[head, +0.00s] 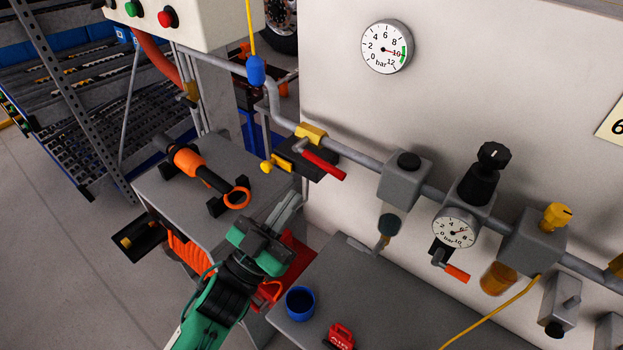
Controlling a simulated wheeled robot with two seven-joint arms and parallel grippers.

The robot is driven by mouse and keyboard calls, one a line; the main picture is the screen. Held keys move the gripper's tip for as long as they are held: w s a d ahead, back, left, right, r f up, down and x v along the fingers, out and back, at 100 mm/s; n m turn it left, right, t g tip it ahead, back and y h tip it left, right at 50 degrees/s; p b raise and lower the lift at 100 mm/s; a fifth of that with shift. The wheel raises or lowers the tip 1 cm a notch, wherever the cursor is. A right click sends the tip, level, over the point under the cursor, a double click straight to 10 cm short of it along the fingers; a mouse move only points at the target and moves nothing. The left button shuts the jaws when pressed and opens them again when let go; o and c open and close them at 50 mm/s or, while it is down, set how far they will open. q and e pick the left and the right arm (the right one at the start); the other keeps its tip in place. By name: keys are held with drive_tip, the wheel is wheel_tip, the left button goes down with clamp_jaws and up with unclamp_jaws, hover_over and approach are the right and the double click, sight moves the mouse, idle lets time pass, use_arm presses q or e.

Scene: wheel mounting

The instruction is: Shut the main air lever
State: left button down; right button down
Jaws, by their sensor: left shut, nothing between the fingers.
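The main air lever (323,165) is a red handle on a yellow valve body (311,132) in the grey pipe. It points down to the right, roughly along the pipe's run. My left gripper (291,203) comes in from the bottom, on a green and black arm. Its grey fingers are shut and empty, below and a little left of the lever, apart from it in the picture. My right gripper is not in view.
A pressure gauge (386,47) on the wall reads near 10 bar. The pipe continues right to a filter (405,178), a regulator (472,190) and a lubricator (533,240). An orange and black tool (188,160) lies on the grey bench, and a blue cup (300,303) stands nearer.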

use_arm(q)
drive_tip(key=p+x, duration=0.5)
drive_tip(key=x, duration=0.5)
drive_tip(key=shift+w+f, duration=0.2)
drive_tip(key=shift+f, duration=0.8)
drive_tip(key=shift+w+f, duration=0.2)
drive_tip(key=shift+f, duration=0.85)
drive_tip(key=shift+a+f+m+g+h, duration=0.1)
drive_tip(key=shift+f+m+g+h, duration=0.2)
drive_tip(key=shift+m, duration=0.3)
